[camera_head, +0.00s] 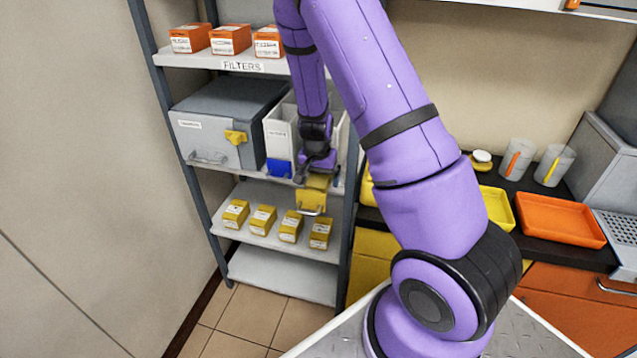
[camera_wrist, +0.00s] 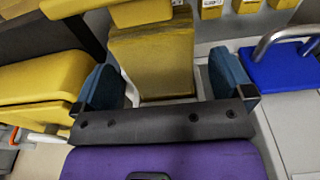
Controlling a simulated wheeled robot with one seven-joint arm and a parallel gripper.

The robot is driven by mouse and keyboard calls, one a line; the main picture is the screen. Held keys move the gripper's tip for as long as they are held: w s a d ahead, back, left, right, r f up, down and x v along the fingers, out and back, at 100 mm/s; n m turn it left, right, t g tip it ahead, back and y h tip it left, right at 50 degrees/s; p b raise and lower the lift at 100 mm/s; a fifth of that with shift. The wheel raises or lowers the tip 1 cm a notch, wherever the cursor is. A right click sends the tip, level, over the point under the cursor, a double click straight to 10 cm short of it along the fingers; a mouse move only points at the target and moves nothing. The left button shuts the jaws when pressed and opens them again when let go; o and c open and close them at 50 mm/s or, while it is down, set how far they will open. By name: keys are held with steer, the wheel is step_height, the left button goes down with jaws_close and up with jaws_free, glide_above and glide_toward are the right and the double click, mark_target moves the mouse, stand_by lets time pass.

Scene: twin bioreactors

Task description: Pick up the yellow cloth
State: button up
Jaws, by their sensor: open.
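A dull, mottled yellow piece, which looks like the yellow cloth (camera_wrist: 152,62), lies between my fingertips in the wrist view. In the head view it shows as a darker yellow patch (camera_head: 317,182) just below my gripper (camera_head: 316,172), at the front of the white bin. My gripper (camera_wrist: 165,88) is open, with one blue fingertip on each side of the cloth. I cannot tell whether the fingers touch it. A brighter yellow front (camera_head: 309,200) with a metal handle shows just below the cloth.
White bins (camera_head: 281,132) stand on the shelf; one has a blue front (camera_head: 279,168) with a handle. A grey box (camera_head: 222,122) stands left. Several yellow boxes (camera_head: 263,219) line the shelf below. A shelf post and yellow trays (camera_head: 497,208) are close on the right.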

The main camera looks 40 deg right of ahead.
mark_target(318, 179)
steer(key=shift+f, duration=0.55)
steer(key=c, duration=1)
steer(key=shift+r, duration=0.1)
steer(key=shift+a+r, duration=0.1)
steer(key=shift+r, duration=0.25)
step_height(318, 179, up, 6)
steer(key=shift+r, duration=0.1)
steer(key=s+a, duration=1.2)
steer(key=a, duration=0.3)
steer(key=shift+a, duration=0.2)
